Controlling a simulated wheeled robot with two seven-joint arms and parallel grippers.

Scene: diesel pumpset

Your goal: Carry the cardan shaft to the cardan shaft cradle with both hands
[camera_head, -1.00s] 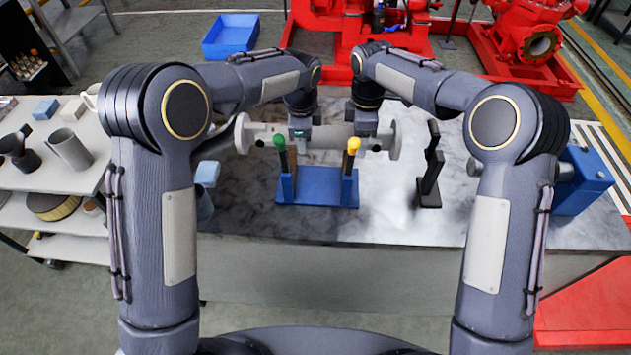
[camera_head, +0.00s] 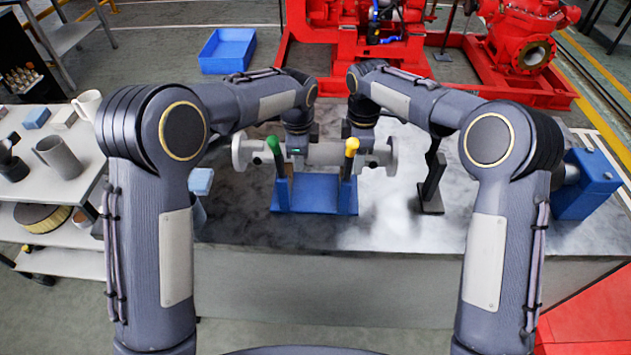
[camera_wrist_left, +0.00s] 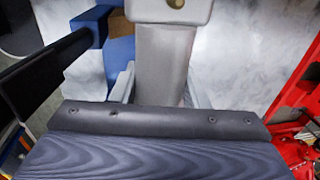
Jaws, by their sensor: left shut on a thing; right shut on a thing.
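The cardan shaft (camera_head: 325,154) is a grey tube with a round flange at each end. It lies level across the picture, just behind the knobs of a blue stand, which looks like the cradle (camera_head: 312,194). The stand has two uprights, a green knob on the left and a yellow one on the right. My left gripper (camera_head: 297,152) is shut on the shaft's left part, my right gripper (camera_head: 361,142) on its right part. The left wrist view shows the shaft (camera_wrist_left: 163,62) close up. Whether the shaft touches the stand I cannot tell.
A black upright stand (camera_head: 431,183) stands right of the shaft's right flange. A blue block-like device (camera_head: 586,185) is at the bench's right end. A shelf (camera_head: 75,150) with cups stands at the left. The bench front (camera_head: 330,228) is clear.

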